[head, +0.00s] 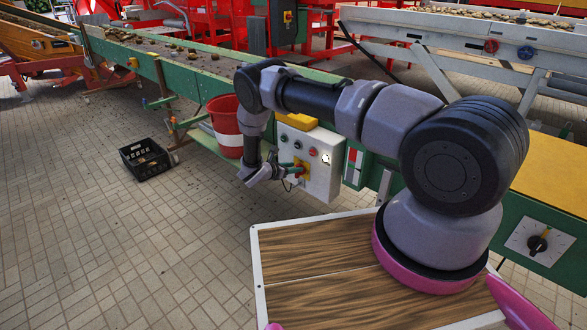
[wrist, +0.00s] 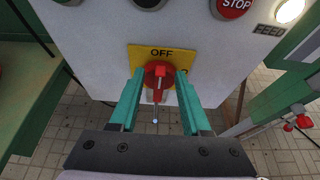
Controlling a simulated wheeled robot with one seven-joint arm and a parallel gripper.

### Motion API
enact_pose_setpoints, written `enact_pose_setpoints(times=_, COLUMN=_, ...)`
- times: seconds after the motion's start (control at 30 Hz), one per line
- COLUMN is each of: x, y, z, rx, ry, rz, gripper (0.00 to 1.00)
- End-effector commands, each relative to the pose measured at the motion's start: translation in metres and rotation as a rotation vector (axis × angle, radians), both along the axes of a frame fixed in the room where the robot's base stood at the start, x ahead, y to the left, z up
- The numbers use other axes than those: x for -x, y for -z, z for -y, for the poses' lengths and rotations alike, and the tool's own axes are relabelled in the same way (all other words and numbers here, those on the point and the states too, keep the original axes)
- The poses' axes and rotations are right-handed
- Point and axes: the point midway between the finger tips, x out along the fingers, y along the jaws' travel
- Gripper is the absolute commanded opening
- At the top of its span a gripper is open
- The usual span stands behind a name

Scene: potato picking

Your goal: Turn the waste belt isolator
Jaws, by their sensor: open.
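A red rotary isolator knob (wrist: 159,74) sits on a yellow plate (wrist: 162,52) marked OFF, on the front of a white control box (head: 325,164). Its grip stands upright, with the upper end under the OFF mark. No name for the isolator is readable. My gripper (wrist: 160,78) is open, with one teal finger on each side of the knob in the wrist view. Whether the fingers touch it cannot be told. In the head view my gripper (head: 272,172) is at the box front, and the knob (head: 299,173) is partly hidden.
A red STOP button (wrist: 233,5) and a lit FEED lamp (wrist: 290,10) are on the box above. A red bucket (head: 226,126) stands left of the box. A black crate (head: 145,160) lies on the tiled floor. A green-sided conveyor (head: 140,62) runs behind.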

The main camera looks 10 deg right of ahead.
Motion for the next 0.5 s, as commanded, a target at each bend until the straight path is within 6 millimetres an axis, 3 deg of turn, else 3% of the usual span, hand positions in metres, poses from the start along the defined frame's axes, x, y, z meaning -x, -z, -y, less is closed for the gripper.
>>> enact_pose_setpoints(times=0.27, x=-0.0012, y=0.0004, z=0.0011, rx=0.0, ry=0.0, rz=0.0, gripper=0.47)
enact_pose_setpoints(times=0.4, x=-0.0011, y=0.0003, z=0.0012, rx=0.0, ry=0.0, rz=0.0, gripper=0.0)
enact_pose_setpoints(times=0.5, x=-0.001, y=0.0003, z=0.0011, rx=0.0, ry=0.0, rz=0.0, gripper=0.0)
